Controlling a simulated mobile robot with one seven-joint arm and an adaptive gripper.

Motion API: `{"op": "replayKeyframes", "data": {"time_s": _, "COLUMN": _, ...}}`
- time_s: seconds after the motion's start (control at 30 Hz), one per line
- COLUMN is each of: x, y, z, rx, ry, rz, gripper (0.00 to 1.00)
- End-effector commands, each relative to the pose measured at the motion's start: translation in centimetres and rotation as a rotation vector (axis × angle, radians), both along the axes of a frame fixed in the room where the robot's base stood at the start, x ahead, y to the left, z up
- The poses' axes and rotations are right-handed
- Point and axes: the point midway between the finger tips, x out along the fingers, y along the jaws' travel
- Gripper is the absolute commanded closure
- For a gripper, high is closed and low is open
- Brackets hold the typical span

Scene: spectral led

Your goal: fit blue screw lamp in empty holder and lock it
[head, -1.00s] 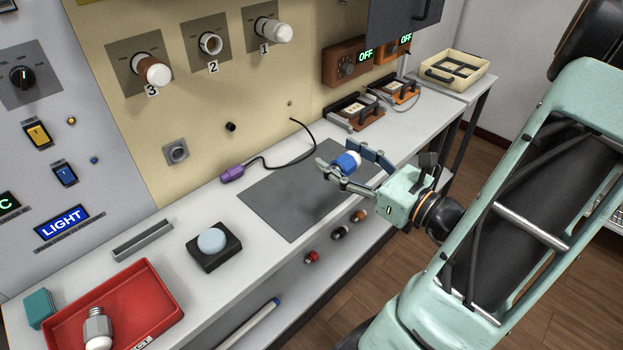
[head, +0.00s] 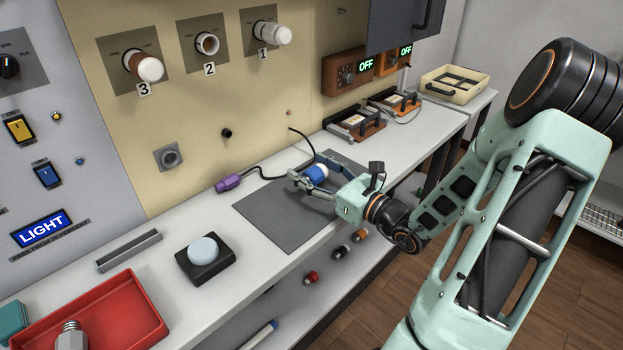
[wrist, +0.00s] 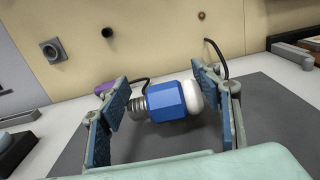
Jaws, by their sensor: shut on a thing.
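The blue screw lamp (head: 316,172) has a blue hexagonal body, a white bulb and a grey metal thread. My gripper (head: 308,180) is shut on it above the grey mat (head: 270,222). In the wrist view the lamp (wrist: 167,101) lies sideways between the fingers (wrist: 165,98), thread to the left and white bulb to the right. Holder 2 (head: 207,44) on the beige panel is an open, empty ring. Holder 3 (head: 143,66) and holder 1 (head: 271,34) each carry a white-ended lamp. The holders are up and left of my gripper, well apart from it.
A purple connector (head: 228,183) with a black cable lies beside the mat. A black box with a pale blue button (head: 203,248) and a red tray (head: 130,310) with a grey lamp (head: 70,337) are to the left. A dark cabinet (head: 404,25) overhangs the back right.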

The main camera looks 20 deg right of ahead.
Motion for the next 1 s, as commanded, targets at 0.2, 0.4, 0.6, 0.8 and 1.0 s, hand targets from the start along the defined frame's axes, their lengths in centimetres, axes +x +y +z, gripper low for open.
{"op": "replayKeyframes", "data": {"time_s": 0.2, "x": -0.1, "y": 0.0, "z": -2.0, "rx": 0.001, "ry": 0.001, "rz": -0.001, "gripper": 0.70}}
{"op": "replayKeyframes", "data": {"time_s": 0.4, "x": -0.1, "y": 0.0, "z": -1.9, "rx": 0.001, "ry": 0.001, "rz": -0.001, "gripper": 0.70}}
{"op": "replayKeyframes", "data": {"time_s": 0.6, "x": -0.1, "y": 0.0, "z": -2.3, "rx": 0.000, "ry": 0.002, "rz": -0.001, "gripper": 0.35}}
{"op": "replayKeyframes", "data": {"time_s": 0.8, "x": -0.1, "y": 0.0, "z": -2.3, "rx": 0.000, "ry": 0.002, "rz": -0.001, "gripper": 0.24}}
{"op": "replayKeyframes", "data": {"time_s": 1.0, "x": -0.1, "y": 0.0, "z": -2.3, "rx": 0.000, "ry": 0.002, "rz": -0.001, "gripper": 0.24}}
